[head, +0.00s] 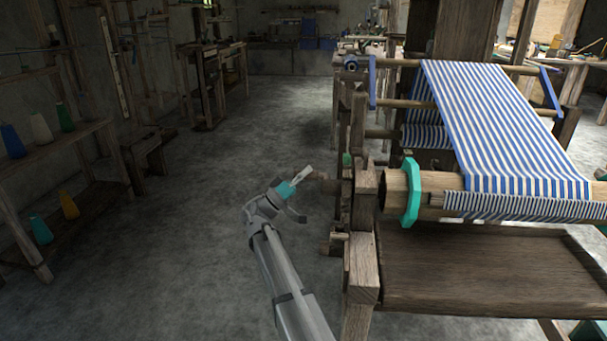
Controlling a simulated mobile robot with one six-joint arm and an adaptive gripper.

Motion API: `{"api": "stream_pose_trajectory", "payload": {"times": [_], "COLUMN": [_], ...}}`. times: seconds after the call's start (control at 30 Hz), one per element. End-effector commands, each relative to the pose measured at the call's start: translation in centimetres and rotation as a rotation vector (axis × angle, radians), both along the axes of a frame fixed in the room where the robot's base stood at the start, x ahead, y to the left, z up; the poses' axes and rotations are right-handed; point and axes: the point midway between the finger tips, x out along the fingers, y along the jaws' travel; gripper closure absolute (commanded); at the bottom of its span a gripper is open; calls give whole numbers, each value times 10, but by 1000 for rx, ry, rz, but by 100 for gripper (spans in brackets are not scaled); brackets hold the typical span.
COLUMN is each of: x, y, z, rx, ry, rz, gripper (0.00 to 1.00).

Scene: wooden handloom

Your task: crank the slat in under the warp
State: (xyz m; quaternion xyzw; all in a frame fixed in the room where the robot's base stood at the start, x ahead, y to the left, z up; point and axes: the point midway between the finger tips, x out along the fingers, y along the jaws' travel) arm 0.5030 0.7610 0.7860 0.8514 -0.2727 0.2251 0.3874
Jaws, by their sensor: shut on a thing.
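The blue-and-white striped warp (500,115) comes down over the wooden roller (450,183) at the front of the loom. The roller has a teal toothed wheel (411,192) at its left end. A thin strip, perhaps the slat (436,200), lies along the roller; much of it is hidden by the striped cloth. A wooden crank handle (325,184) sticks out on the loom's left side. My gripper (305,183) is at the handle's outer end and is shut on it; the exact contact is small and dark.
The loom's front post (362,265) stands just right of my arm. A wooden tray (480,265) lies below the roller. A shelf with thread cones (40,130) stands at the left. The concrete floor (180,240) between is clear.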

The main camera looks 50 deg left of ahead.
Motion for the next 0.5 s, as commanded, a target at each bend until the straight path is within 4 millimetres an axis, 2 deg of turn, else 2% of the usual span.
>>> {"api": "stream_pose_trajectory", "payload": {"times": [0.1,0.5], "x": [-3,-6], "y": [2,2], "z": [6,9], "rx": [-3,-3], "ry": [-7,-9], "rz": [4,4], "gripper": [100,100]}}
